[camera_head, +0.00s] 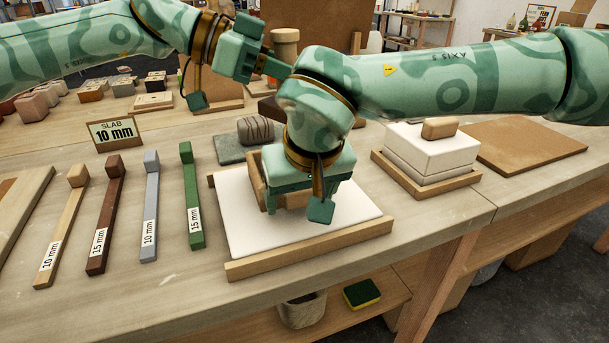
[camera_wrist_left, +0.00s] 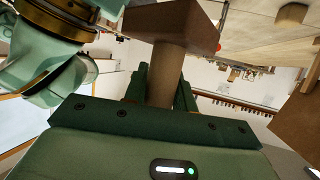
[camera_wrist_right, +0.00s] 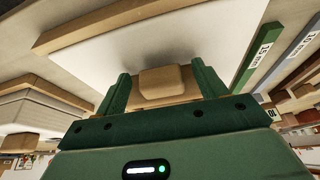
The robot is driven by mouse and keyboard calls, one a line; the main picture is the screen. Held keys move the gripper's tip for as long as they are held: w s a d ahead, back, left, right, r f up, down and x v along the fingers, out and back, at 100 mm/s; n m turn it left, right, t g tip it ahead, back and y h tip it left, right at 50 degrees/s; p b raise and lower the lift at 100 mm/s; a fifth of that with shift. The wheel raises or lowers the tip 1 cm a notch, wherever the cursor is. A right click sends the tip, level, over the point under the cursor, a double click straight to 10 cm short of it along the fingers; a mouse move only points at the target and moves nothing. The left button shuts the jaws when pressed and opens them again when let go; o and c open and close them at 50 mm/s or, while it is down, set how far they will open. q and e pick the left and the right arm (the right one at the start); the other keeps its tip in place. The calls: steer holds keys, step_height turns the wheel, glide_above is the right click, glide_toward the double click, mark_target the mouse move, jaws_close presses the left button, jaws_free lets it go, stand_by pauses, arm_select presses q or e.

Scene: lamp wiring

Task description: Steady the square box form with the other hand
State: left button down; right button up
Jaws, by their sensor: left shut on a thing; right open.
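The wooden square box form (camera_head: 257,183) stands on a white slab (camera_head: 240,232), mostly hidden behind my right gripper. My right gripper (camera_head: 300,205) is low over the slab, pointing down. In the right wrist view its fingers (camera_wrist_right: 165,92) are apart, with a tan wooden block (camera_wrist_right: 165,80) of the form between them; I cannot tell whether they touch it. My left gripper (camera_head: 278,68) is shut on the round handle (camera_wrist_left: 165,75) of a wooden tool, whose brown square block (camera_wrist_left: 175,25) shows in the left wrist view.
Wooden rails (camera_head: 310,250) edge the slab. Several labelled sticks (camera_head: 150,205) lie to the left, and a grey striped lump (camera_head: 256,131) sits behind. A white block in a wooden tray (camera_head: 430,155) stands to the right. The table's front edge is clear.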

steer(key=shift+w+a+f, duration=0.1)
steer(key=shift+w+f, duration=0.05)
steer(key=shift+f, duration=0.2)
steer(key=c, duration=1.2)
steer(key=shift+c, duration=0.2)
steer(key=shift+o, duration=0.4)
steer(key=o, duration=1.2)
steer(key=shift+c, duration=0.2)
